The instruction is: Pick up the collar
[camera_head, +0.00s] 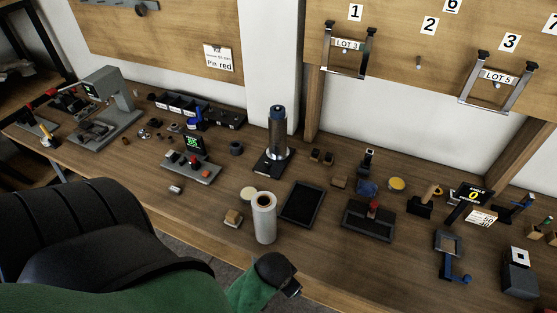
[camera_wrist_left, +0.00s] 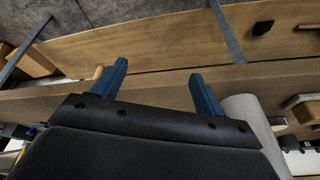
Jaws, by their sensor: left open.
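I cannot tell for sure which thing is the collar. A small pale metal cylinder (camera_head: 175,189) lies near the bench's front edge. The white roll (camera_wrist_left: 252,125) is beside the right finger. My right gripper is not in view.
The wooden bench (camera_head: 130,165) is crowded with small devices. A dark tray (camera_head: 303,204) lies right of the roll, and a tall dark cylinder (camera_head: 277,130) stands behind. A black padded shape (camera_head: 85,235) fills the lower left. Two hanging frames (camera_head: 347,60) (camera_head: 495,80) are on the wall.

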